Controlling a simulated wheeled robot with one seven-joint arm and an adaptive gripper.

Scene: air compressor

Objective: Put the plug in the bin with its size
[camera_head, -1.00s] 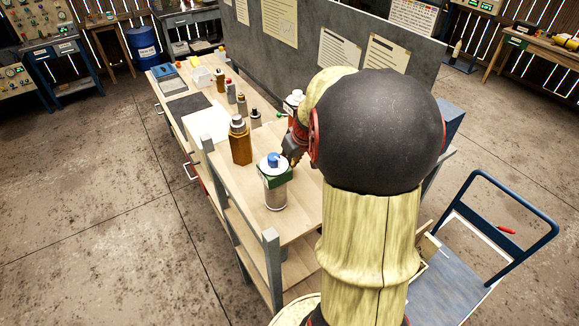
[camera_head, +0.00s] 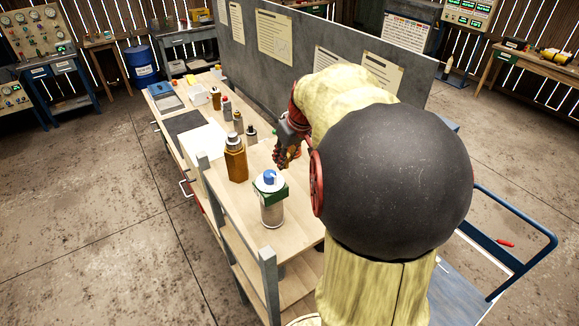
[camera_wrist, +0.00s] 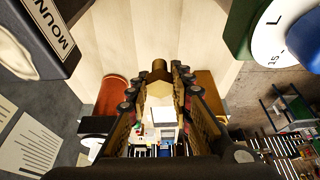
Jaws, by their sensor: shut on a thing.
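A brass plug (camera_wrist: 160,78) with a hexagonal part and a narrower round end sits between the fingers of my gripper (camera_wrist: 160,95) in the wrist view. My gripper is shut on it. In the head view my gripper (camera_head: 284,156) is above the bench, behind and right of a canister (camera_head: 271,204) with a green collar, white lid and blue top. The plug cannot be made out there. In the wrist view a white disc marked "L" and "15-" (camera_wrist: 278,48) is at upper right, apart from the plug. I cannot tell which bins are for which sizes.
An amber bottle (camera_head: 236,162) and several smaller bottles stand along the wooden bench (camera_head: 298,222). A grey panel (camera_head: 235,55) rises behind it. In the wrist view a dark block lettered "MOUN" (camera_wrist: 60,35) is at upper left. A blue trolley (camera_head: 515,235) stands at right.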

